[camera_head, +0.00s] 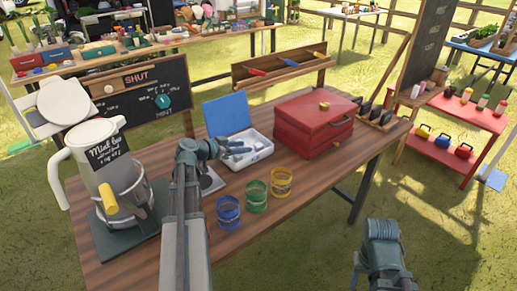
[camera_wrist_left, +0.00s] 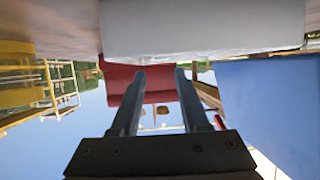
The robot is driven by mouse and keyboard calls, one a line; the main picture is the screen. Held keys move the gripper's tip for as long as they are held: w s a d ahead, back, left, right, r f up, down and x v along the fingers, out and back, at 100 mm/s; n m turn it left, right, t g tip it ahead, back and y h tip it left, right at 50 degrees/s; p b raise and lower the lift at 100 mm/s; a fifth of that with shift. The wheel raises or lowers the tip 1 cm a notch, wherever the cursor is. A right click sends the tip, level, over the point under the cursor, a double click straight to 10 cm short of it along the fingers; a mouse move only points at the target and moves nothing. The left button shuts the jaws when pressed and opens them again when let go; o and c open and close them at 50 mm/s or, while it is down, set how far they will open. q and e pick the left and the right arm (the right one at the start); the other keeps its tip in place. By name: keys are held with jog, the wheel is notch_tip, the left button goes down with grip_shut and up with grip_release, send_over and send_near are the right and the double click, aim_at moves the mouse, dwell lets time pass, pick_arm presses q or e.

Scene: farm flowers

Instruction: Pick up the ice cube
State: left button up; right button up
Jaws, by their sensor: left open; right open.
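No ice cube can be made out in either view. A white box (camera_head: 262,154) with an open blue lid (camera_head: 226,114) stands on the wooden table; its inside is partly hidden by my gripper. In the left wrist view, which looks upside down, the white box (camera_wrist_left: 200,30) fills the top and the blue lid (camera_wrist_left: 270,100) is at right. My left gripper (camera_head: 246,151) is at the box's near left side, its fingers reaching over the box. It also shows open and empty in the wrist view (camera_wrist_left: 160,72). My right gripper (camera_head: 382,230) is off the table's right side, its fingers hardly visible.
A red chest (camera_head: 312,126) stands right of the box. Blue (camera_head: 228,213), green (camera_head: 256,196) and yellow (camera_head: 281,182) jars stand in front. A white jug machine (camera_head: 105,175) is at the left. The table's front right is clear.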

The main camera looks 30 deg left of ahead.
aim_at(256, 146)
pick_arm(q)
jog(key=shift+b+x, duration=1.35)
jog(key=shift+x, duration=2.1)
jog(key=shift+w+d+f, duration=0.1)
jog(key=shift+w+f, duration=0.15)
jog(key=shift+w, duration=0.05)
jog(key=shift+s+r, duration=0.15)
jog(key=shift+r, duration=0.05)
jog(key=shift+c, duration=0.2)
grip_shut()
